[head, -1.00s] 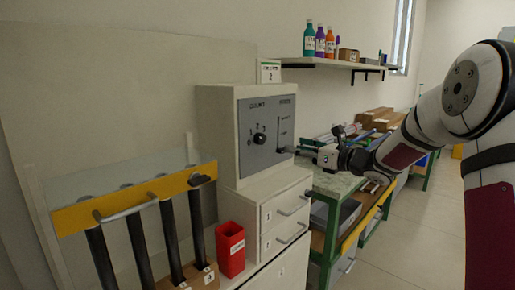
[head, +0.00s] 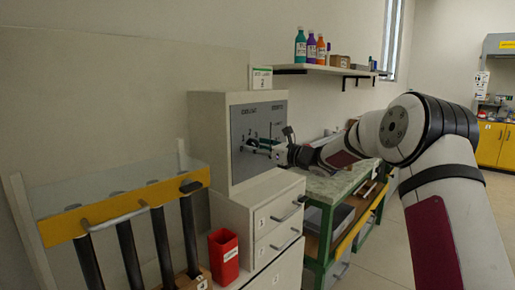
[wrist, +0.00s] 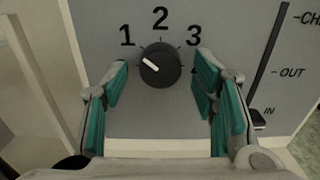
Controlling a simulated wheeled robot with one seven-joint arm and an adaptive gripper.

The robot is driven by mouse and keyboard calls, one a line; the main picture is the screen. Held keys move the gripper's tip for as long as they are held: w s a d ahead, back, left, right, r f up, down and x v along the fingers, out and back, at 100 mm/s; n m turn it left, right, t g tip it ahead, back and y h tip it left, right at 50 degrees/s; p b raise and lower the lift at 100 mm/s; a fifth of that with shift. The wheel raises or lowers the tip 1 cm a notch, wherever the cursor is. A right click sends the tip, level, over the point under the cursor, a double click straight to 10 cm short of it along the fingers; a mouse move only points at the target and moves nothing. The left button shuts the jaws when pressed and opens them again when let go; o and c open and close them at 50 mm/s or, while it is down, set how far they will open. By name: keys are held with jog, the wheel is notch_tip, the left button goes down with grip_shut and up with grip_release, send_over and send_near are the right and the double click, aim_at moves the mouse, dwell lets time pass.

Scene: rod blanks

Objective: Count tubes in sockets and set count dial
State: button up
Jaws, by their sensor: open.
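The count dial (wrist: 160,65) is a black knob on the grey panel (wrist: 90,20) of a white box (head: 207,140). Its white mark points left and slightly up, near the 1. The numerals 1, 2 and 3 show; one further right is mostly hidden by a finger. My gripper (wrist: 162,82) is open, with a teal-padded finger on each side of the dial; I cannot tell whether either touches it. In the head view my gripper (head: 264,148) covers part of the panel. Several dark tubes (head: 130,255) stand upright in a rack with a yellow bar (head: 62,228); their lower ends are partly cut off.
A slider (wrist: 258,120) sits by IN, right of the dial. Below the box are drawers (head: 275,218) and a red bin (head: 223,255). A green-framed bench (head: 335,187) stands to the right, under a shelf (head: 300,70) with bottles.

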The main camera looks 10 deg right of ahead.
jog(key=shift+w+a, duration=0.15)
jog(key=shift+w, duration=0.05)
jog(key=c, duration=1.2)
jog(key=shift+o, duration=0.3)
